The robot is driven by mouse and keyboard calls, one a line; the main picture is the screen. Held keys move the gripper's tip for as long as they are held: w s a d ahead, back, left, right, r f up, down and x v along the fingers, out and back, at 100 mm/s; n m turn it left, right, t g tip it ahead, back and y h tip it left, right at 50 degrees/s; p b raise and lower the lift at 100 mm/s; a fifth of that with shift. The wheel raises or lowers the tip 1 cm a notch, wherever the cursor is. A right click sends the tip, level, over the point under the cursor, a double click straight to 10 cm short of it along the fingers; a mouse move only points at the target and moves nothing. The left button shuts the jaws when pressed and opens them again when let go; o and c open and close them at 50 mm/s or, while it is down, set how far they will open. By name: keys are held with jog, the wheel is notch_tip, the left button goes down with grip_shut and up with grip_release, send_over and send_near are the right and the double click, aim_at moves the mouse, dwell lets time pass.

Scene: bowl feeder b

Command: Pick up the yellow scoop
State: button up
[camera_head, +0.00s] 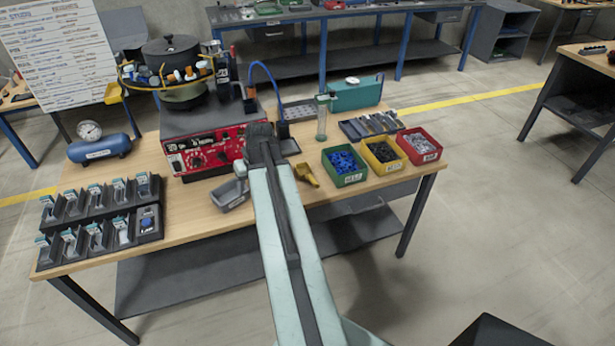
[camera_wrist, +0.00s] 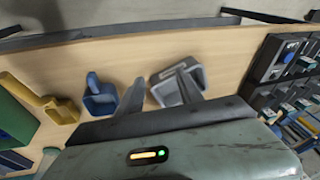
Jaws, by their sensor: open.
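The yellow scoop (camera_head: 306,174) lies on the wooden bench, just right of my arm and left of the green bin. In the wrist view the yellow scoop (camera_wrist: 22,90) is at the far left. A blue scoop (camera_wrist: 98,98) lies between it and my gripper. My gripper (camera_wrist: 160,78) is open, its two dark fingers spread over the bench. One finger overlaps a grey scoop (camera_wrist: 166,87) in that view; I cannot tell if they touch. In the head view my arm hides the fingertips and the blue scoop.
The green bin (camera_head: 346,180), yellow bin (camera_head: 382,169) and red bin (camera_head: 419,158) of small parts stand right of the scoops. The red control box (camera_head: 205,155) with the bowl feeder stands behind. Black racks (camera_head: 150,224) fill the left front. Some bare bench lies in front.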

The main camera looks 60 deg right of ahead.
jog(key=s+d+m+t+h, duration=0.1)
jog(key=s+d, duration=0.3)
jog(key=d, duration=0.3)
jog(key=s+d+m, duration=0.1)
jog(key=s+d, duration=0.4)
jog(key=d, duration=0.1)
jog(key=m, duration=0.1)
send_over(313, 178)
jog(key=s, duration=0.3)
jog(key=shift+t+h, duration=0.3)
jog(key=shift+h, duration=0.1)
jog(key=b+x, duration=0.8)
jog(key=shift+w+a, duration=0.1)
jog(key=shift+a, duration=0.15)
jog(key=shift+r, duration=0.1)
jog(key=shift+c, duration=0.3)
grip_shut()
